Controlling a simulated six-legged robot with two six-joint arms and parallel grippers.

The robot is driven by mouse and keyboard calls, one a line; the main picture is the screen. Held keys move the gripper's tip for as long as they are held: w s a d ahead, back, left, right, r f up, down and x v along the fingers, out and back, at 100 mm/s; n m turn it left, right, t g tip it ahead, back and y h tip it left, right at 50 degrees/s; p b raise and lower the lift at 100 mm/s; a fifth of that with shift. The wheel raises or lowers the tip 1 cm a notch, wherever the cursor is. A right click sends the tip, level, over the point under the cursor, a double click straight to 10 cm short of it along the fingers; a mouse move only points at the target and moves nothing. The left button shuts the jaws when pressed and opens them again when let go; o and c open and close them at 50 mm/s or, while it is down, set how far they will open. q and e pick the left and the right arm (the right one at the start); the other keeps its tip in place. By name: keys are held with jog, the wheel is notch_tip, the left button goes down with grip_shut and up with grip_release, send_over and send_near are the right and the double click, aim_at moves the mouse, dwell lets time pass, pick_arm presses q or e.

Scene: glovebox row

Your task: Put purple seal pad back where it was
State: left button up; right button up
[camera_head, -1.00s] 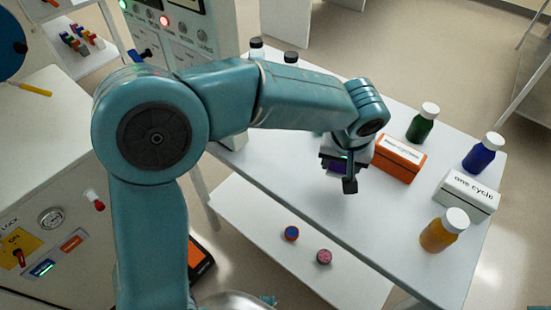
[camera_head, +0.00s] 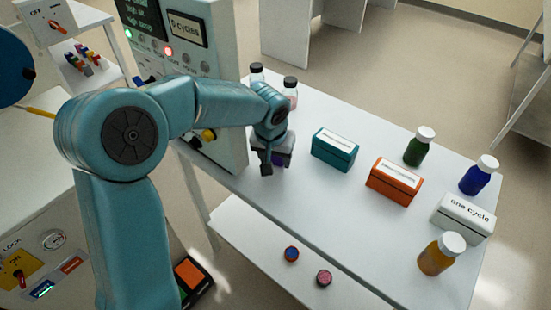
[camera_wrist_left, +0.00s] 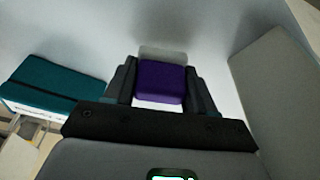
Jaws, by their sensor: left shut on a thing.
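The purple seal pad (camera_wrist_left: 161,82) sits between the two fingers of my left gripper (camera_wrist_left: 162,92) in the left wrist view. The gripper is shut on it. In the head view my left gripper (camera_head: 272,166) is over the left part of the white table (camera_head: 310,205), beside the grey machine. Only a small bit of the purple pad (camera_head: 278,158) shows there, and I cannot tell whether it touches the table. My right gripper is in neither view.
A teal box (camera_head: 334,150), an orange box (camera_head: 394,182) and a white box (camera_head: 463,217) stand to the right. Green (camera_head: 419,147), blue (camera_head: 478,176) and amber (camera_head: 440,255) bottles stand near them. Two dark-capped vials (camera_head: 290,90) stand behind the gripper. The machine (camera_head: 215,90) borders the left.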

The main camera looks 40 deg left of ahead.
pick_arm(q)
jog(key=shift+w+f, duration=0.1)
jog(key=shift+f, duration=0.6)
jog(key=shift+r, duration=0.1)
jog(key=o, duration=1.1)
